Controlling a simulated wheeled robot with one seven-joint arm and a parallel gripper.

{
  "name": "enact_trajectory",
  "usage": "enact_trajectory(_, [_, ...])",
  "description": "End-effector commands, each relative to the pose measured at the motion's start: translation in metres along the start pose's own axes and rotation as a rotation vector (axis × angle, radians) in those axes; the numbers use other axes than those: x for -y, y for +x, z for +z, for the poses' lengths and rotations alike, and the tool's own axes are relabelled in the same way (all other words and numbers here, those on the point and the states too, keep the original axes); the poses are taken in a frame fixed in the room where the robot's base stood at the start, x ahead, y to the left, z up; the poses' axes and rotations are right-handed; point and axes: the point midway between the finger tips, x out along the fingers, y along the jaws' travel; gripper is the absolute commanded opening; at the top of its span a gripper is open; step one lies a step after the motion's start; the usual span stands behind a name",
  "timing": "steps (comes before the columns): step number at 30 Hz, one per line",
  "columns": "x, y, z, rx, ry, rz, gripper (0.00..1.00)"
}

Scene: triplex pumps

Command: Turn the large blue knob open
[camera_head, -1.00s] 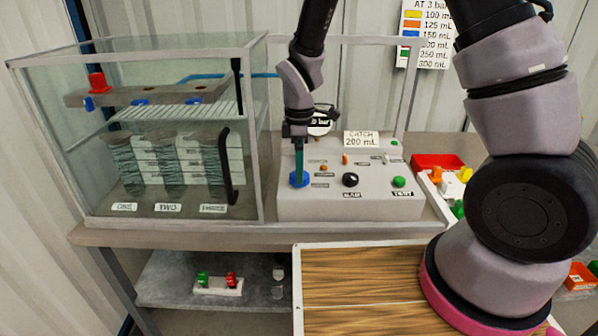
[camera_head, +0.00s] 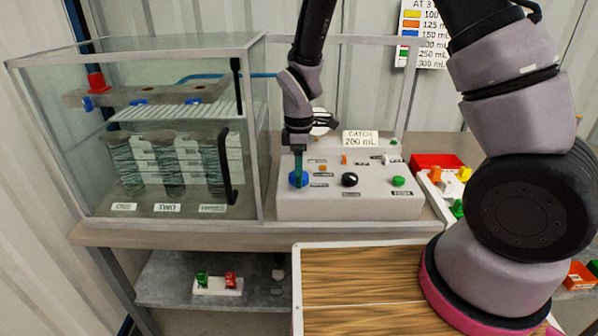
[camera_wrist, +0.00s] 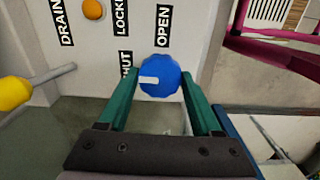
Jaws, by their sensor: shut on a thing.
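The large blue knob (camera_head: 305,180) sits on the left of the control panel's sloped grey face (camera_head: 378,205). In the wrist view the knob (camera_wrist: 160,76) is round and scalloped, with a white mark on its left part. An OPEN label (camera_wrist: 163,26) is above it in that view, and a partly covered SHUT label (camera_wrist: 125,62) is to its left. My gripper (camera_head: 298,178) reaches down to the knob from above. In the wrist view its green fingers (camera_wrist: 161,84) are on either side of the knob, shut on it.
A glass tank (camera_head: 60,150) with a dark handle stands close on the left. A black knob (camera_head: 350,180) and a green knob (camera_head: 398,181) are to the right on the panel. A sign (camera_head: 360,139) stands behind.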

Motion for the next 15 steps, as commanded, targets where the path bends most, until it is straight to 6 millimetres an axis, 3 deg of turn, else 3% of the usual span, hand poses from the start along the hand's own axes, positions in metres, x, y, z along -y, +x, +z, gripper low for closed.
enact_trajectory(15, [-0.0003, -0.0006, 0.0000, -0.001, 0.351, 0.001, 0.10])
